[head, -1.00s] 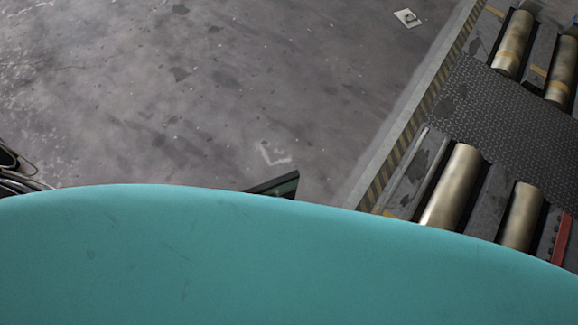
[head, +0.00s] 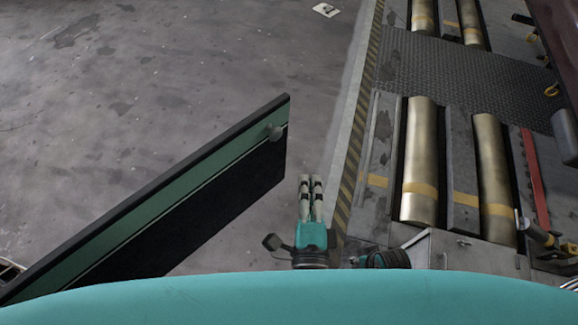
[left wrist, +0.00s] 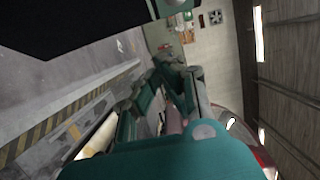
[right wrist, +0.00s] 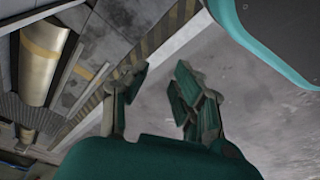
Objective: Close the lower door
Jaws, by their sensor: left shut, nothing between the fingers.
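A dark door panel (head: 190,200) with a green band and a small round knob (head: 274,132) stands at an angle on the left of the head view. Its near lower end is hidden by my teal body. Its dark edge also shows at the top left of the left wrist view (left wrist: 85,22). My left gripper (head: 311,182) is right of the door's knob end, apart from it, with its fingers together and empty. My right gripper (right wrist: 158,85) is open and empty in the right wrist view, above the floor near the striped edge; its fingers are not visible in the head view.
Metal rollers (head: 421,165) in a floor platform lie on the right, bordered by a yellow-black striped edge (head: 359,150). A dark red body (head: 560,40) is at the upper right.

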